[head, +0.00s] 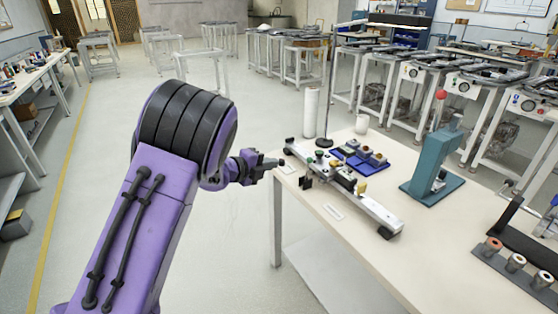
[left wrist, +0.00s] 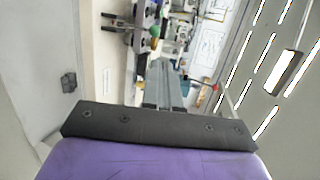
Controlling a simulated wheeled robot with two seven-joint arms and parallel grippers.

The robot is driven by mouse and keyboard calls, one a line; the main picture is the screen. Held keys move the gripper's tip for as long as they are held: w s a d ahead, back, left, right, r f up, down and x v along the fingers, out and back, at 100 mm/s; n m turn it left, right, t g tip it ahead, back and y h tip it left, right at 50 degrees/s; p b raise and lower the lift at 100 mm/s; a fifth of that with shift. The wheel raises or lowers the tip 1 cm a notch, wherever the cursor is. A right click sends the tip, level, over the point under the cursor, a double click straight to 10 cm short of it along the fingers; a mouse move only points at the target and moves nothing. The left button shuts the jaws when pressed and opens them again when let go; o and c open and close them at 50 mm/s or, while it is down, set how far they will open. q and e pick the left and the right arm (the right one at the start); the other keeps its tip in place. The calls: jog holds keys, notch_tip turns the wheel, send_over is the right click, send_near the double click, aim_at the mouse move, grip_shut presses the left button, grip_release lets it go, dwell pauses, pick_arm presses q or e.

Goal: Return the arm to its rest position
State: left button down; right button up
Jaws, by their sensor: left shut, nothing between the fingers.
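My left arm (head: 135,235) is purple and black and reaches up from the lower left in the head view. My left gripper (head: 277,162) is shut and empty, at the table's left corner, just left of the rail fixture. I cannot tell from the picture how high it is above the tabletop. In the left wrist view, a dark bar and a purple part of my arm fill the bottom. My right gripper is not in view.
The cream table (head: 375,245) carries a long rail fixture (head: 368,205), a blue tray (head: 345,158), a teal press (head: 435,165) and a rack of rolls (head: 515,262). The press also shows in the left wrist view (left wrist: 165,82). The floor left of the table is clear.

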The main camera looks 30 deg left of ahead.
pick_arm(q)
jog(key=s+d+f+n+g+y, duration=0.1)
jog(key=s+f+n+y, duration=0.2)
jog(key=s+f+n, duration=0.5)
jog(key=s+d+f+n+g+y, duration=0.1)
jog(key=s+f+n+g+y, duration=0.2)
jog(key=f+n, duration=0.95)
jog(key=s+d+f+n+g, duration=0.2)
jog(key=s+f, duration=0.2)
jog(key=s, duration=0.5)
jog(key=s+d+f+n+g, duration=0.2)
jog(key=s+f, duration=0.3)
jog(key=s, duration=0.5)
jog(key=s+d+f+n+g+y, duration=0.1)
jog(key=s+d+f+n+g, duration=0.2)
jog(key=s, duration=0.7)
jog(key=shift+s+d+f+n, duration=0.15)
jog(key=shift+d+f+n, duration=0.25)
jog(key=shift+f, duration=0.55)
jog(key=shift+a, duration=0.15)
